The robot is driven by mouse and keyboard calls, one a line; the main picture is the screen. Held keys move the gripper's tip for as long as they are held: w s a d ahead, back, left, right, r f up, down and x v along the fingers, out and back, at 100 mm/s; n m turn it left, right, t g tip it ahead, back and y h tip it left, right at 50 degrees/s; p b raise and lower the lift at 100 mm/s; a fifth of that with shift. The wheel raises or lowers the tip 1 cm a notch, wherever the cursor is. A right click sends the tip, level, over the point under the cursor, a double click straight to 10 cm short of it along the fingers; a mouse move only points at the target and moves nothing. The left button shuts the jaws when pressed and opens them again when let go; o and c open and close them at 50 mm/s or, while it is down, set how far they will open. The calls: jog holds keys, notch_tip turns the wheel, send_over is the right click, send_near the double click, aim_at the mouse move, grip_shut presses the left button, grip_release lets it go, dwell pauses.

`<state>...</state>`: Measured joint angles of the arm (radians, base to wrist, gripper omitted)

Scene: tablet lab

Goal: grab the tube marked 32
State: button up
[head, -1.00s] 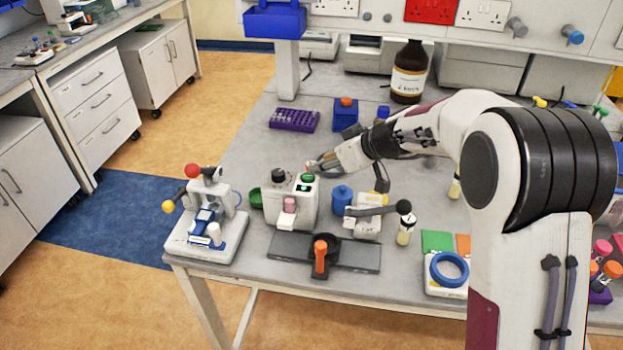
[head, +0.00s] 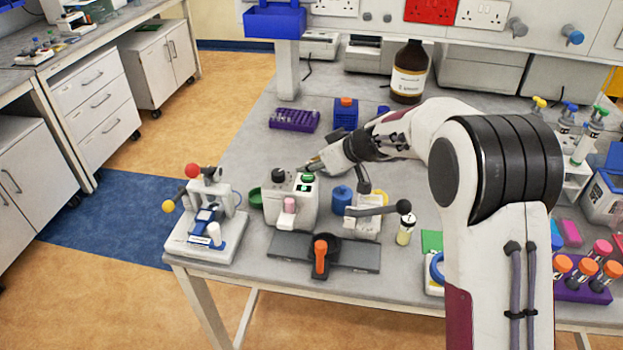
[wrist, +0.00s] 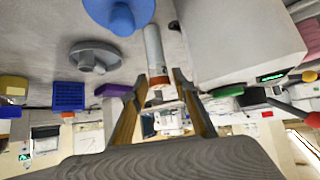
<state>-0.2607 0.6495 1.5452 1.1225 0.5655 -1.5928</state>
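My gripper (head: 318,163) is behind the white box device in the head view, beside its upper right edge. In the wrist view my gripper (wrist: 160,77) is open, one finger on each side of a pale tube (wrist: 153,45) with an orange-red end. A gap shows between the tube and the fingertips. No number is readable on this tube, and it is hidden in the head view. Several orange- and pink-capped tubes (head: 588,267) stand in a purple rack (head: 578,292) at the right; no 32 is readable on them.
The white device (head: 278,212) with a green display stands close beside the gripper. A blue round-topped object (head: 342,197) is near it. A purple rack (head: 294,119), a blue rack (head: 345,113) and a brown bottle (head: 409,72) stand behind.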

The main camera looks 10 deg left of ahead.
jog(key=shift+w+a+f, duration=0.1)
jog(key=shift+a+f, duration=0.05)
jog(key=shift+f, duration=0.05)
dwell(0.4)
grip_shut()
jog(key=shift+r, duration=0.15)
jog(key=shift+r, duration=4.85)
